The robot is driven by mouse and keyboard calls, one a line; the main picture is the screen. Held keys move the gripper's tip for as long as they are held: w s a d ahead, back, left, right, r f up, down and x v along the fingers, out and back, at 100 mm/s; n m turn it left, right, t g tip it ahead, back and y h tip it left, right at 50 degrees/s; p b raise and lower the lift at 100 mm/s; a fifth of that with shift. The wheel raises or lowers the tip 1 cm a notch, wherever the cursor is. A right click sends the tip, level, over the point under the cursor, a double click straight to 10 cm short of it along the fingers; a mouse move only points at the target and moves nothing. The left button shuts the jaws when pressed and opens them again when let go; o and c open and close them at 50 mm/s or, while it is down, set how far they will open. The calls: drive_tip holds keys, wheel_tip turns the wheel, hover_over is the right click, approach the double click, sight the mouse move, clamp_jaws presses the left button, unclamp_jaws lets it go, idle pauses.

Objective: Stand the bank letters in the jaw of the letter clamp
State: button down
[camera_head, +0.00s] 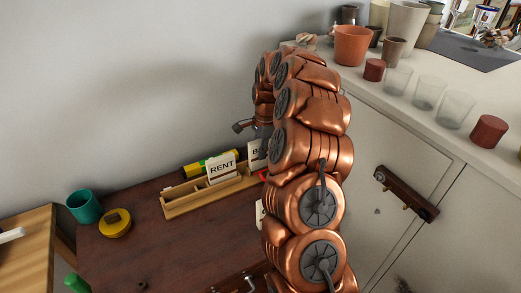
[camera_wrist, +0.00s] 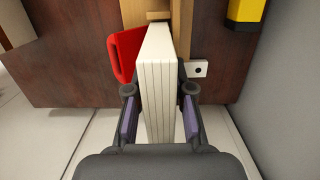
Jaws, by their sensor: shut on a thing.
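The bank letters (camera_wrist: 158,85) are a thick upright bundle of white sheets in the wrist view. My gripper (camera_wrist: 160,90) is shut on them, one finger on each side. In the head view my arm hides the gripper's fingers and the letters. A wooden rack (camera_head: 205,201) on the dark brown desk bears a white card reading RENT (camera_head: 221,168) and a second card beginning with B (camera_head: 255,152), cut off by my arm. A red piece (camera_wrist: 125,52) is just left of the letters. I cannot tell which part is the letter clamp.
A teal cup (camera_head: 83,206) and a yellow round item (camera_head: 115,223) stand at the desk's left. Several pots and cups, including an orange pot (camera_head: 352,45), line the white cabinet top at right.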

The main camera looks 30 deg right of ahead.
drive_tip(key=shift+f, duration=0.6)
drive_tip(key=shift+b, duration=0.35)
idle(0.9)
drive_tip(key=c, duration=0.9)
unclamp_jaws()
drive_tip(key=shift+c, duration=0.2)
drive_tip(key=r, duration=0.4)
drive_tip(key=d+r, duration=0.1)
drive_tip(key=r, duration=0.7)
drive_tip(key=shift+s+d, duration=0.1)
drive_tip(key=shift+d, duration=0.1)
